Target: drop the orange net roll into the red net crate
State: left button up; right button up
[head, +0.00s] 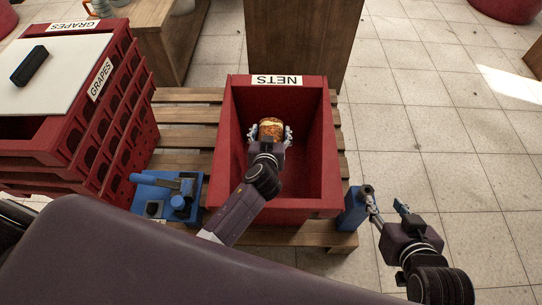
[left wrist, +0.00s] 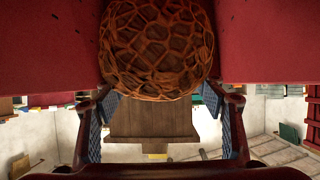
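The orange net roll (head: 271,128) is a brown-orange netted roll, held in my left gripper (head: 270,133). In the left wrist view the roll (left wrist: 160,48) fills the top middle, between the two fingers (left wrist: 160,105), which close against its sides. The red net crate (head: 325,135), labelled NETS, is open-topped, and in the head view the roll is over its opening. I cannot tell how high the roll is relative to the rim. My right gripper (head: 386,205) is to the right of the crate, with its fingers apart and empty.
The crate stands on a wooden pallet (head: 185,115). Stacked red GRAPES crates (head: 120,95) with a white lid (head: 60,75) are at left. Blue tools (head: 165,190) lie by the crate's front left; a blue object (head: 354,210) is at its front right. A wooden block (head: 300,40) stands behind.

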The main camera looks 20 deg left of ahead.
pick_arm(q)
jog(key=shift+o, duration=1.3)
jog(key=shift+s+f, duration=0.1)
jog(key=v, duration=1.2)
